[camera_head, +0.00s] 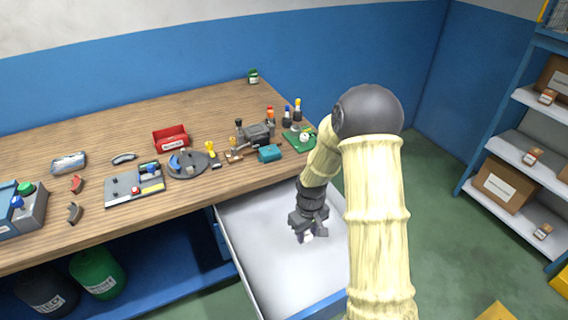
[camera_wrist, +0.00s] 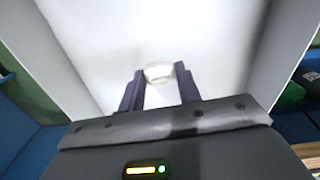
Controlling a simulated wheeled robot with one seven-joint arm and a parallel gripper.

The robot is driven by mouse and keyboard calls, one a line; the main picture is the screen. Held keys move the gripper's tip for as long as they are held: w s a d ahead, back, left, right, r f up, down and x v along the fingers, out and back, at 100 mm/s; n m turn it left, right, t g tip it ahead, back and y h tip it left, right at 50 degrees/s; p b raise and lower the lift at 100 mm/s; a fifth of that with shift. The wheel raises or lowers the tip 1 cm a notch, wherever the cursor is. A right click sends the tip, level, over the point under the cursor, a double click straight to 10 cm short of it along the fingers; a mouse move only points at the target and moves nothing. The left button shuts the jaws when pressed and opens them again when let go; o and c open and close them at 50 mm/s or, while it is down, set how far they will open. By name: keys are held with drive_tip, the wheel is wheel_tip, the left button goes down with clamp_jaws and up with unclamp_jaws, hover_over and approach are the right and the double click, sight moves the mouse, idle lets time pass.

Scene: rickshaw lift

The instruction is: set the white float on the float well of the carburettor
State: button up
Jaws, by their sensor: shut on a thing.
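My gripper (camera_head: 307,236) is down inside an open drawer, pointing at its floor. The wrist view shows its two dark fingers (camera_wrist: 160,84) closed on the sides of a small white piece, the white float (camera_wrist: 159,71). In the head view only a bit of the float (camera_head: 308,238) shows below the fingers. A dark grey metal body (camera_head: 257,134) on the bench, which looks like the carburettor, stands behind a teal block. Its float well cannot be made out at this size.
The drawer (camera_head: 262,270) has a pale floor and raised walls around my gripper. On the wooden bench (camera_head: 130,125) are a teal block (camera_head: 269,153), a green board (camera_head: 299,141) with small parts, a red bin (camera_head: 171,138) and a grey round plate (camera_head: 188,165). Shelves stand at right.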

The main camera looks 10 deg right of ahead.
sight(306, 235)
wheel_tip(306, 235, up, 15)
drive_tip(key=m+p, duration=0.4)
drive_tip(key=p, duration=1.9)
drive_tip(key=shift+f+m+p, duration=0.2)
drive_tip(key=shift+m+p, duration=0.1)
drive_tip(key=shift+a, duration=0.1)
drive_tip(key=shift+a, duration=0.15)
